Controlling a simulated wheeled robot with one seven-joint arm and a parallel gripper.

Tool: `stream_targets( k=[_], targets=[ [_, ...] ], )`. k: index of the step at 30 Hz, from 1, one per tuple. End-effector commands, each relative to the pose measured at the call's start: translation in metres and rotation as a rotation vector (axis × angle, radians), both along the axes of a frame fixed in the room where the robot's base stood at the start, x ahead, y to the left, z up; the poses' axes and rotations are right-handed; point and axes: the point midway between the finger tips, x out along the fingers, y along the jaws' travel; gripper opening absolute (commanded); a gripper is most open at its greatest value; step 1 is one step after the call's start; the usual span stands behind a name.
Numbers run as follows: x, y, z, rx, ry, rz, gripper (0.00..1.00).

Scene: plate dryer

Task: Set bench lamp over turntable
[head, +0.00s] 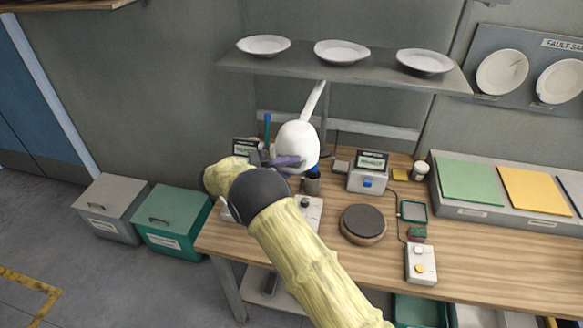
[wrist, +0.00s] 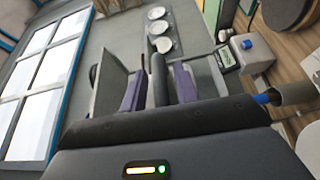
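The bench lamp has a white rounded head (head: 298,141) with a pale arm (head: 313,101) rising behind it, above the back of the bench. The turntable (head: 363,222) is a dark round disc on the wooden bench, right of and in front of the lamp head. My gripper (head: 286,162) is at the underside of the lamp head. In the wrist view, the purple finger pads of my gripper (wrist: 159,88) stand on both sides of a dark bar (wrist: 158,78). I cannot tell whether they press on it. The lamp head is not clearly seen there.
A grey box with a display (head: 368,172) stands behind the turntable. A control box (head: 420,264) lies at the front. A shelf (head: 345,76) with plates hangs above the lamp.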

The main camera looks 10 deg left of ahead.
Motion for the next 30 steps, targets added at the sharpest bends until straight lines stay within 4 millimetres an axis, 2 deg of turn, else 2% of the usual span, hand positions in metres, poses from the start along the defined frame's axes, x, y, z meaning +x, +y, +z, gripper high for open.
stream_targets(
  k=[10, 14, 30],
  targets=[
    [-0.002, 0.003, -0.002, 0.004, 0.004, 0.002, 0.34],
    [-0.005, 0.011, -0.005, 0.005, 0.004, 0.004, 0.34],
    [-0.039, 0.088, -0.006, 0.004, -0.001, 0.006, 0.34]
  ],
)
